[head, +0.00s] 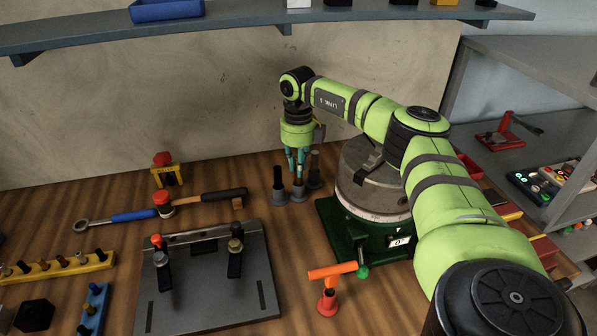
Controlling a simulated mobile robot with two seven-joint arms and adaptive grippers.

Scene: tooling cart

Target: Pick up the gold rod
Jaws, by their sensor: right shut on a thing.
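My right gripper (297,172) points straight down at the back of the bench, left of the round grey machine. Its teal fingers are shut on the middle dark upright tool holder (299,194), which has a flared grey base and stands at bench level. I cannot tell whether it is clear of the wood. A similar holder (279,187) stands just to its left and another (315,172) just to its right, both very close. I cannot make out a gold rod for certain; the fingers hide part of what is between them. My left gripper is not in view.
A green-based rotary table (380,242) stands close right of the gripper. A shelf (230,24) runs above.

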